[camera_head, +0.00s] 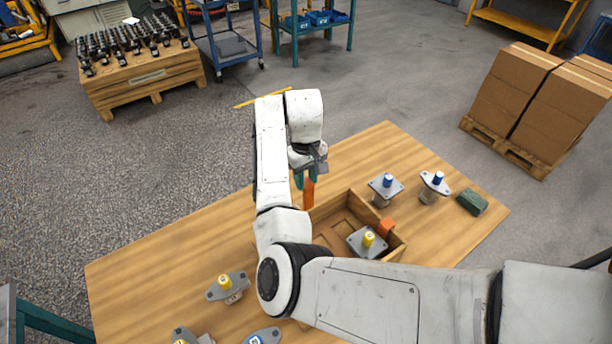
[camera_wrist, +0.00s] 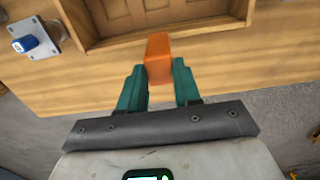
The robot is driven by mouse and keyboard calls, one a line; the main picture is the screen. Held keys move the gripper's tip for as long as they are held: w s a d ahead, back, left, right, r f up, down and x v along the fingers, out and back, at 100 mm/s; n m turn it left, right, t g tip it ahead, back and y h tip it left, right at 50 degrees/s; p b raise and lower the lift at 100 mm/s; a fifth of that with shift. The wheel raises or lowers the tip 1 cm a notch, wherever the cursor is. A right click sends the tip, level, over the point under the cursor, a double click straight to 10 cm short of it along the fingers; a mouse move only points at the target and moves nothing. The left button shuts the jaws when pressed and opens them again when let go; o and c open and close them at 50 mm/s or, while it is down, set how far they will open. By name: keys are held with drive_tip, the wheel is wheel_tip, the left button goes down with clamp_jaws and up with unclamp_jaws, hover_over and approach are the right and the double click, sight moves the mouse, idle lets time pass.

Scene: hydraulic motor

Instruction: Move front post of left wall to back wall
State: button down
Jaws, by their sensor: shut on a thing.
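My gripper (camera_head: 308,176) has teal fingers and is shut on an orange post (camera_head: 308,194). It holds the post upright beside the outer left part of the open wooden tray (camera_head: 336,204). In the wrist view, the post (camera_wrist: 158,58) stands between the teal fingers (camera_wrist: 160,82), and its top overlaps the tray wall (camera_wrist: 110,41). I cannot tell whether the post touches the wall. A second orange post (camera_head: 386,227) is at the tray's right side. My arm hides the tray's near left part.
A grey motor with a yellow shaft (camera_head: 368,241) sits in the tray. Blue-shafted motors (camera_head: 386,184) (camera_head: 436,182) and a green block (camera_head: 472,202) stand right of it. More motors (camera_head: 227,287) lie at the front left. The table (camera_head: 160,262) is clear at left.

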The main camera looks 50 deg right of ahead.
drive_tip(key=shift+f+b, duration=0.3)
drive_tip(key=shift+f, duration=0.6)
drive_tip(key=b, duration=0.6)
hover_over(306, 213)
wheel_tip(306, 213, down, 5)
drive_tip(key=shift+f, duration=0.1)
drive_tip(key=shift+f+b, duration=0.45)
drive_tip(key=shift+f, duration=2.35)
drive_tip(key=c, duration=0.7)
unclamp_jaws()
